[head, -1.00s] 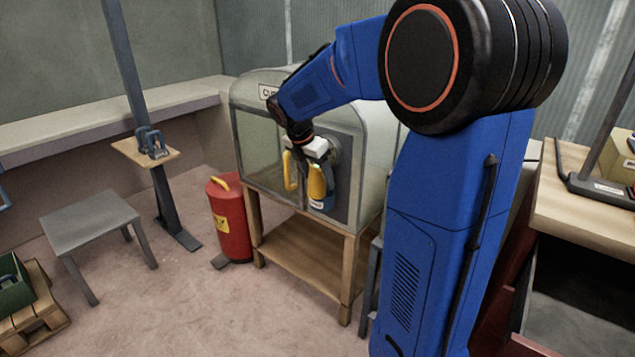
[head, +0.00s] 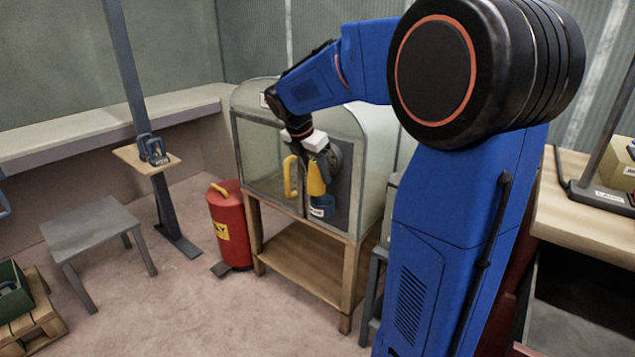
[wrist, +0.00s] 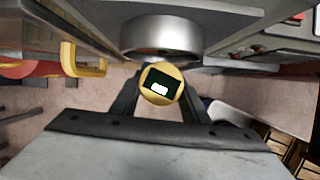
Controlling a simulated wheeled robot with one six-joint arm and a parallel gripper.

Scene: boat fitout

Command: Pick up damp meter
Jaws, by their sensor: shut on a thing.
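The damp meter appears as a yellow, upright body (head: 316,178) in front of the glazed cabinet. In the wrist view its round yellow end with a dark face and white patch (wrist: 160,85) shows between the dark fingers. My gripper (head: 315,158) has a white body and is shut on the meter from above. A blue holder with a white label (head: 321,210) is on the cabinet front just below the meter. I cannot tell whether the meter's lower end is fully clear of it.
The cabinet (head: 270,160) stands on a wooden stand, with a yellow handle (head: 290,177) just left of the meter. A round grey fitting (wrist: 162,33) is close to the meter. A red bin (head: 230,225) and a grey stool (head: 95,225) stand left. Floor between is open.

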